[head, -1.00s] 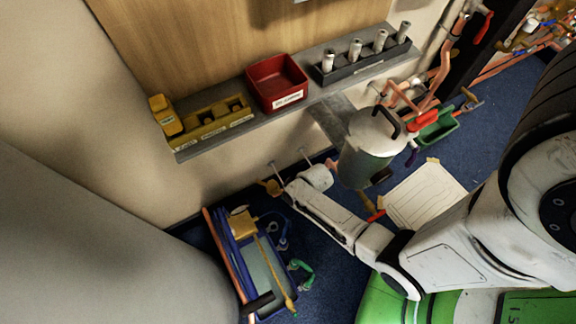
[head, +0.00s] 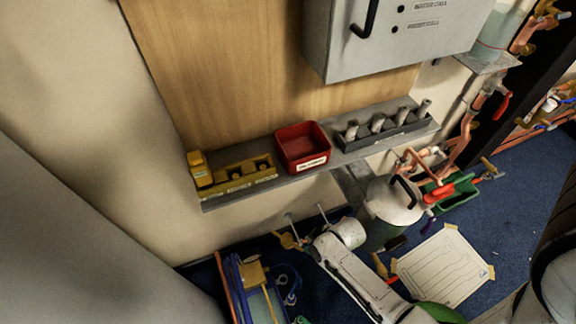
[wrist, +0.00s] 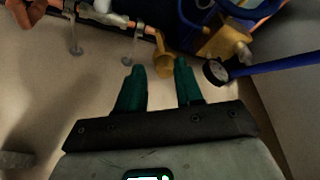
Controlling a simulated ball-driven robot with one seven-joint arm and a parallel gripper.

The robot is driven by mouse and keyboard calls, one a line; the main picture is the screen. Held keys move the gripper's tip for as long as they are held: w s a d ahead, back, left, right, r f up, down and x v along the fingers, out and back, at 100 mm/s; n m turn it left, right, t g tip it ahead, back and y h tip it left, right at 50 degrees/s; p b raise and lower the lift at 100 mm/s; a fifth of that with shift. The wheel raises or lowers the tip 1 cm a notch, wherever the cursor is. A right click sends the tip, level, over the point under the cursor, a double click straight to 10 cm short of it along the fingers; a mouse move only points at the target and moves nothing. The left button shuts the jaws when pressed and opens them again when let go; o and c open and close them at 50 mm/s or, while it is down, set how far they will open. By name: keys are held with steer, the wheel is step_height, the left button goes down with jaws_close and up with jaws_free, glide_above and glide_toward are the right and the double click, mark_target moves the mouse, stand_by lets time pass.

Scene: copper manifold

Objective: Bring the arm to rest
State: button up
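My gripper (wrist: 160,82) shows in the wrist view with its two dark green fingers apart and nothing between their tips. A yellow fitting (wrist: 163,58) on a copper pipe lies beyond the fingertips, and I cannot tell how far off it is. In the head view my white arm reaches from the lower right toward the foot of the wall, beside the blue tub (head: 262,300). The fingers cannot be made out there.
A grey shelf (head: 330,172) carries a red bin (head: 303,147), a yellow holder (head: 235,178) and a dark rack (head: 385,132). A grey cabinet (head: 400,55) hangs above. A grey-white canister (head: 392,207) stands close to my arm. A paper sheet (head: 445,268) lies on blue floor.

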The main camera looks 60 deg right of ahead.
steer(key=s+a+r+g+p, duration=0.1)
steer(key=r+p, duration=0.4)
steer(key=r, duration=1.1)
steer(key=s+a+r+g+p, duration=0.2)
steer(key=a+r+p, duration=0.4)
steer(key=r, duration=1.1)
steer(key=shift+s+r, duration=0.3)
steer(key=shift+s, duration=0.45)
